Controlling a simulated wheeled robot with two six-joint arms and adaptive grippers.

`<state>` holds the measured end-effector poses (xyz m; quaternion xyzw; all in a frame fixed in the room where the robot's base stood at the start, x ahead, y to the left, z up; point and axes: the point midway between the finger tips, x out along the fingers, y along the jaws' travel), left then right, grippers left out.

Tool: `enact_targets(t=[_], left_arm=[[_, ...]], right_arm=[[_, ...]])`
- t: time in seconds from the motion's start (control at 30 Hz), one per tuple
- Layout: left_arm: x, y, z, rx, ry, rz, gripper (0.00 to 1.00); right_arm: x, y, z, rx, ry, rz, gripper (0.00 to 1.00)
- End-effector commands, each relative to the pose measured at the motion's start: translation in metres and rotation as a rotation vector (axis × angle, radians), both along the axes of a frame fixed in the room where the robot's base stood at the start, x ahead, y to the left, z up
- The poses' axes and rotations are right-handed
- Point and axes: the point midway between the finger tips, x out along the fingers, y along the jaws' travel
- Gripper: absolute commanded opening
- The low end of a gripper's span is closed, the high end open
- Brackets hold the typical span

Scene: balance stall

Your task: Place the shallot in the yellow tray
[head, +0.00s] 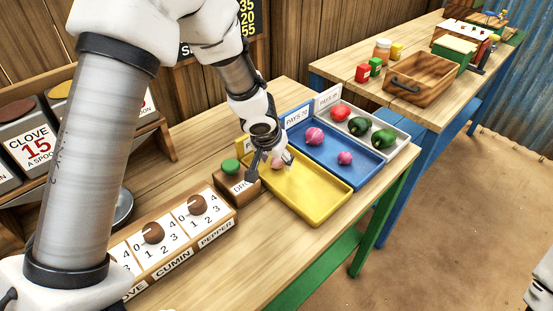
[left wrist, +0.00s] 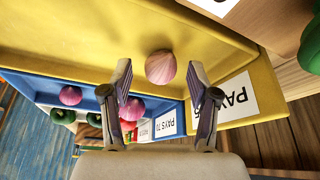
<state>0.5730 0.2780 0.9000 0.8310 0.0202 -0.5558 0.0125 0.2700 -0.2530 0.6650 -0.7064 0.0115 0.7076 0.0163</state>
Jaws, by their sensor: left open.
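In the head view the shallot (head: 277,163) is partly hidden by my gripper. My left gripper (head: 270,167) is over that end of the yellow tray, pointing down. In the left wrist view its fingers (left wrist: 160,75) are apart, with the shallot just beyond and between the tips and a gap on each side. The yellow tray also fills the upper part of that view (left wrist: 75,35). My right gripper is not in view.
The blue tray (head: 352,177) beside it holds two pink bulbs (head: 314,135). A grey tray (head: 401,151) beyond holds a red vegetable and green ones. A wooden block with a green button (head: 230,166) stands close left of my gripper. A dial box (head: 190,222) is nearer.

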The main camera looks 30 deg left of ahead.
Motion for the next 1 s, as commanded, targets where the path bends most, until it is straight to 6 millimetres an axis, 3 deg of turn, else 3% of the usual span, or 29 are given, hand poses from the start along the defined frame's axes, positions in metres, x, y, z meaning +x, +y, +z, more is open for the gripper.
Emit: enact_targets(t=[0.03,0.2,0.4,1.0], left_arm=[[-0.004,0.000,0.017,-0.002,-0.003,0.001,0.60],[-0.021,-0.001,0.061,0.000,-0.003,0.001,0.60],[-0.037,-0.002,0.096,0.000,-0.002,0.001,0.60],[-0.041,-0.002,0.101,0.000,0.000,0.000,0.60]], right_arm=[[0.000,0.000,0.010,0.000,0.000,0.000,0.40],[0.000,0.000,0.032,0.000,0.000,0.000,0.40],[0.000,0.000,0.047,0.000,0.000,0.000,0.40],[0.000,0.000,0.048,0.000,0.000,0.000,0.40]])
